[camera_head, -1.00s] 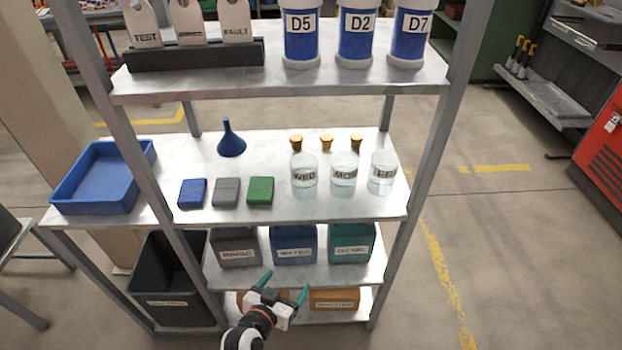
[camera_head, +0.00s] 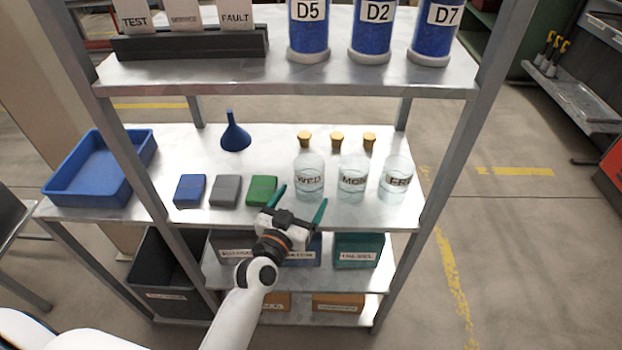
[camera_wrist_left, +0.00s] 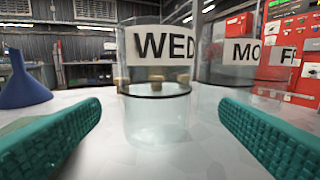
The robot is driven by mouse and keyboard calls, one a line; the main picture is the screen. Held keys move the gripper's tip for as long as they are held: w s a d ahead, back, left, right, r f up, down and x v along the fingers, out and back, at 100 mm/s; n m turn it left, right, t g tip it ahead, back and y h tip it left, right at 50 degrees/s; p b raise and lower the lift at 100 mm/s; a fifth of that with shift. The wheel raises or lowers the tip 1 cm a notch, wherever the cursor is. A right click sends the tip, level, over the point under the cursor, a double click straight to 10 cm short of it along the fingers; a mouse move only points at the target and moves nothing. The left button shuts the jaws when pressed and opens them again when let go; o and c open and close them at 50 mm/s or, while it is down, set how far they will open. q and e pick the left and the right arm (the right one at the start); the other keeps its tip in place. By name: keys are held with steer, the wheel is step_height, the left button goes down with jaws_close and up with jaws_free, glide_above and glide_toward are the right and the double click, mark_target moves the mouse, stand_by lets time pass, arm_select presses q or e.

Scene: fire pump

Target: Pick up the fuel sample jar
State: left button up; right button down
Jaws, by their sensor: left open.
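Three clear glass jars stand upright in a row on the middle shelf. They are the WED jar (camera_head: 309,178), the MON jar (camera_head: 352,179) and the FRI jar (camera_head: 396,180); no label reads fuel sample. My left gripper (camera_head: 297,205) is open and empty at the shelf's front edge, just in front of the WED jar. In the left wrist view the WED jar (camera_wrist_left: 157,60) stands ahead, between the two green fingers and apart from them. The MON jar (camera_wrist_left: 232,50) shows behind it to the right. My right gripper is not in view.
Three corks (camera_head: 336,139) stand behind the jars. Blue, grey and green blocks (camera_head: 225,191) lie left of the gripper, the green one close to it. A blue funnel (camera_head: 235,132) and a blue tray (camera_head: 62,186) are further left. The upper shelf (camera_head: 290,82) overhangs with blue canisters.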

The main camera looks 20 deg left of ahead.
arm_select(q)
steer(key=shift+w+d, duration=0.15)
steer(key=shift+w, duration=1.25)
steer(key=w, duration=0.4)
steer(key=shift+w, duration=0.55)
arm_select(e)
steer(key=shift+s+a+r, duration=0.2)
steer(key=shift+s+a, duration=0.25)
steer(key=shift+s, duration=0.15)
arm_select(q)
steer(key=shift+s, duration=0.1)
steer(key=c, duration=1.2)
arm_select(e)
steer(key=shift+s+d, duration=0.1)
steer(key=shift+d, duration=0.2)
